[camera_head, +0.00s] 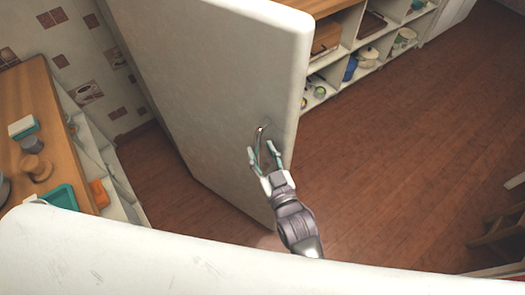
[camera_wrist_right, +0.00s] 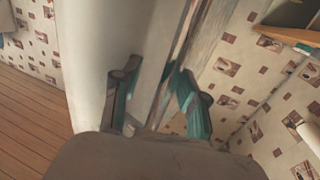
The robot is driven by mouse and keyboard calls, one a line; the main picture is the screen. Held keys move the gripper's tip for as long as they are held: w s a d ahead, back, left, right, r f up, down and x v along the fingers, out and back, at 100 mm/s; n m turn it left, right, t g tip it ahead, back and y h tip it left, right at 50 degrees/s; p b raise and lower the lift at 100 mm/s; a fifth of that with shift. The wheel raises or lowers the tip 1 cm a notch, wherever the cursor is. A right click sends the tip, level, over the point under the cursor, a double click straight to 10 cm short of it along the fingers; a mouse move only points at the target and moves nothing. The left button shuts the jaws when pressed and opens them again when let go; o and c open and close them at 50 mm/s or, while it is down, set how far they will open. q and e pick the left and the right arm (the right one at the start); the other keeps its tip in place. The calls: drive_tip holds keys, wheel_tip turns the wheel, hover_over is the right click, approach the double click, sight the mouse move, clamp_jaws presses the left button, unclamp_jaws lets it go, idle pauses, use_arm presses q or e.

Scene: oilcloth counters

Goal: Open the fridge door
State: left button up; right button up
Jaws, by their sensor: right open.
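The fridge door (camera_head: 215,85) is a tall, pale, round-cornered panel in the middle of the head view. Its slim curved metal handle (camera_head: 262,140) is low on the face, near the right edge. My right gripper (camera_head: 264,157) is open at the handle, with a teal-tipped finger on each side of it. In the right wrist view, the open fingers (camera_wrist_right: 157,95) straddle a narrow upright metallic strip that looks like the handle (camera_wrist_right: 173,62). Whether the fingers touch it is unclear. How far the door stands open, I cannot tell. My left gripper is out of view.
A wooden counter (camera_head: 30,85) with small items and a teal tray (camera_head: 62,198) stands at the left. Low white shelves (camera_head: 345,35) with dishes stand at the back right. The brown floor (camera_head: 400,150) right of the panel is clear. A wooden chair-like piece (camera_head: 500,235) is at the right edge.

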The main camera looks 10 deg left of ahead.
drive_tip(key=v, duration=1.2)
